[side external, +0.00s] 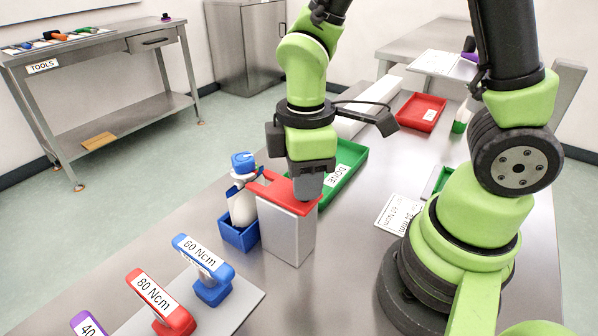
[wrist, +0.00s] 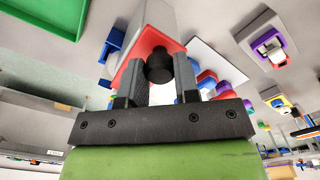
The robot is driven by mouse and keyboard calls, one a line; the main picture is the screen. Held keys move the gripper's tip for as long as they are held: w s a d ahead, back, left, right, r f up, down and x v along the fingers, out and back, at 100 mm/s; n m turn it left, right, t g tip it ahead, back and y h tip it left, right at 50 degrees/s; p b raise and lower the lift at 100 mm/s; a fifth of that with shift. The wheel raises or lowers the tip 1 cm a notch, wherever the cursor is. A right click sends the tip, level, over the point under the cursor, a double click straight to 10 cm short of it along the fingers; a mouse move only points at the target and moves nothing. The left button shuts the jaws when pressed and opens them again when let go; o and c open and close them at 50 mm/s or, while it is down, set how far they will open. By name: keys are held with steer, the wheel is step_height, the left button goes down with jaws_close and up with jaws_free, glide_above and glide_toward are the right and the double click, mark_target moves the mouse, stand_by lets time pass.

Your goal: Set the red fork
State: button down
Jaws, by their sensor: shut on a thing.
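The red fork (side external: 268,186) is a flat red piece on top of a grey block (side external: 287,235), its left end close to the neck of a white bottle (side external: 242,206) with a blue cap (side external: 243,162). I cannot tell whether the prongs are around the neck or beside it. My gripper (side external: 308,187) points down at the right part of the fork. In the wrist view, my gripper (wrist: 160,72) has its fingers at both sides of a black knob (wrist: 159,66) in front of the red fork (wrist: 150,42). The fingers hide part of the fork.
The bottle stands in a blue holder (side external: 238,236). A green tray (side external: 345,172) lies just behind the block, a red tray (side external: 421,111) farther back. Torque tools labelled 60 Ncm (side external: 205,258) and 80 Ncm (side external: 156,298) stand at the front left. Bare table lies right of the block.

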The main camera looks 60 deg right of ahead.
steer(key=shift+s, duration=0.3)
steer(key=c, duration=0.8)
jaws_free()
steer(key=shift+c, duration=0.2)
steer(key=shift+w+r, duration=0.1)
steer(key=shift+r, duration=0.4)
step_height(320, 180, up, 9)
steer(key=s+d+r+m+t+y, duration=0.2)
steer(key=s+r+m+t, duration=0.4)
steer(key=m, duration=0.7)
steer(key=shift+s+d+t, duration=0.15)
steer(key=shift+s+t, duration=0.15)
steer(key=shift+t, duration=0.3)
